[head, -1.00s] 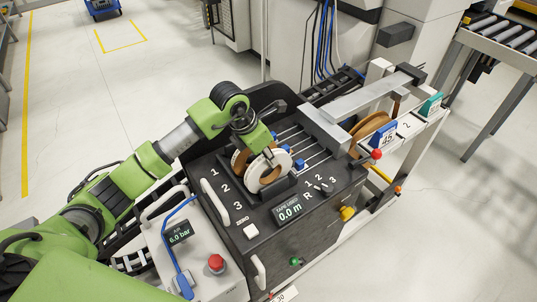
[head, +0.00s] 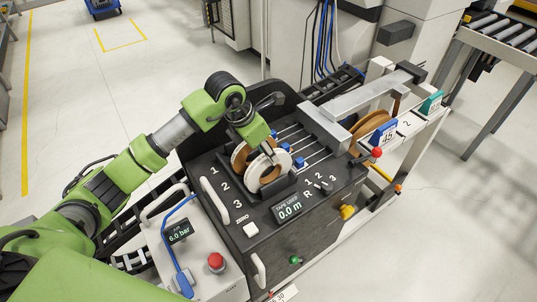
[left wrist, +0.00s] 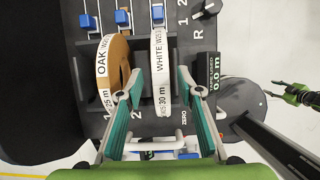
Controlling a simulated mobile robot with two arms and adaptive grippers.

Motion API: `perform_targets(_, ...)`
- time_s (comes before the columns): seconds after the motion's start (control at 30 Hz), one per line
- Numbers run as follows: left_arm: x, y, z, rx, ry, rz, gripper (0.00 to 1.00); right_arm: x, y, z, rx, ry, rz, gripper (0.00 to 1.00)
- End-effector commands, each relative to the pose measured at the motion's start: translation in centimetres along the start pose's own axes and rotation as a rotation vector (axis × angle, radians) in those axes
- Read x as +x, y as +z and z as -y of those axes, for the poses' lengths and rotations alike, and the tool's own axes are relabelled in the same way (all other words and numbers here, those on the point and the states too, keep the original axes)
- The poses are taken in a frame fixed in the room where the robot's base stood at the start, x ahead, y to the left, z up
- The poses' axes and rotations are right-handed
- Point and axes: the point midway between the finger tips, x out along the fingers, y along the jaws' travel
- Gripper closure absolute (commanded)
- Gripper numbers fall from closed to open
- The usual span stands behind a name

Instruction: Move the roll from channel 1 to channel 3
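The white edge-band roll (left wrist: 161,70) stands upright on the black deck. It appears in line with channel 3, the rail nearest the front; it also shows in the head view (head: 267,171). The oak roll (left wrist: 113,68) stands to its left, and it shows behind the white one in the head view (head: 239,156); I cannot tell its exact channel. My left gripper (left wrist: 160,88) is open, with one finger on each side of the white roll and visible gaps. Its left finger is close to the oak roll. My right gripper (left wrist: 298,93) shows small at the right edge; its finger state is unclear.
Blue clips (left wrist: 121,17) sit on the rails beyond the rolls. A tape display (head: 288,208) and white handles (head: 214,200) are on the deck. A control box with a red button (head: 216,262) stands in front.

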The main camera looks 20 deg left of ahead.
Motion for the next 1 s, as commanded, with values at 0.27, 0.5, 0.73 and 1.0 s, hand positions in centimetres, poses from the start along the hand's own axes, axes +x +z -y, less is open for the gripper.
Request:
perform_targets(0.27,-6.1,0.0,-0.1,0.001,0.004,0.003,0.66,1.7,0.2,0.0,0.000,0.000,0.000,0.60)
perform_targets(0.5,-9.4,-0.1,0.0,0.000,0.001,-0.001,0.66,2.2,0.2,0.0,0.000,0.000,0.000,0.60)
perform_targets(0.73,-10.1,-0.1,0.0,0.000,-0.001,-0.002,0.66,2.2,0.3,-0.1,-0.001,0.001,0.001,0.60)
perform_targets(1.0,-10.0,-0.1,0.1,0.000,-0.001,-0.002,0.66,2.2,0.3,-0.3,-0.001,0.003,0.001,0.60)
